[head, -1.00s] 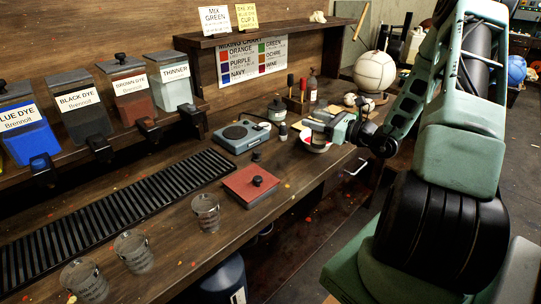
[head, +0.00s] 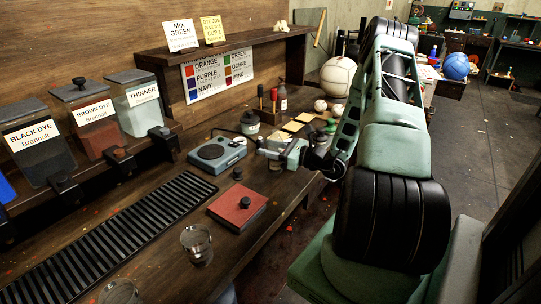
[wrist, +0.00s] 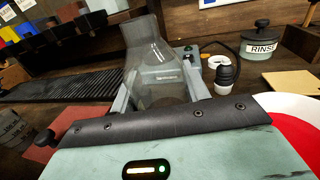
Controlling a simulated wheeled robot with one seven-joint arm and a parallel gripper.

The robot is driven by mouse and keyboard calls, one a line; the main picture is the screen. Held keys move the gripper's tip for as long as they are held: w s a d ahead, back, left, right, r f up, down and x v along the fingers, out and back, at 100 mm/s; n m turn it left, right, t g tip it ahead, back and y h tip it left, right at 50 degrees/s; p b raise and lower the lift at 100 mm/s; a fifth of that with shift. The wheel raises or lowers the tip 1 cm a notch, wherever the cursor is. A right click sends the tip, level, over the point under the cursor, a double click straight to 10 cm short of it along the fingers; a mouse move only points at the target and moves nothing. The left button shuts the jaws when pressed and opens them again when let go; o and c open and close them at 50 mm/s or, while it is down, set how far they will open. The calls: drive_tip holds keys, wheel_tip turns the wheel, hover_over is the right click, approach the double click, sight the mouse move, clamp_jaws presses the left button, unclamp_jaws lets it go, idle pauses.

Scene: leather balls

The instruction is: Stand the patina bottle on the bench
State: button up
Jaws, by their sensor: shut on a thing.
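My gripper (wrist: 158,92) is shut on a clear, glassy vessel with a narrower grey end (wrist: 150,60), which I take to be the patina bottle; no label on it is readable. The vessel stands out beyond the jaws in the wrist view, tilted in that picture. In the head view my gripper (head: 268,148) is above the bench (head: 150,215), right of the grey scale (head: 217,155). The held vessel is too small there to make out. I cannot tell any contact with the bench.
A small dark-capped bottle (wrist: 226,78) and a RINSE jar (wrist: 262,42) stand near my gripper. A red pad (head: 237,205), clear cup (head: 196,244) and black grate (head: 130,235) occupy the bench front.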

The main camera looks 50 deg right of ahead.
drive_tip(key=shift+f, duration=1.3)
drive_tip(key=shift+f, duration=0.15)
drive_tip(key=o, duration=1.1)
drive_tip(key=b+v, duration=0.3)
drive_tip(key=v, duration=0.9)
drive_tip(key=shift+r, duration=0.2)
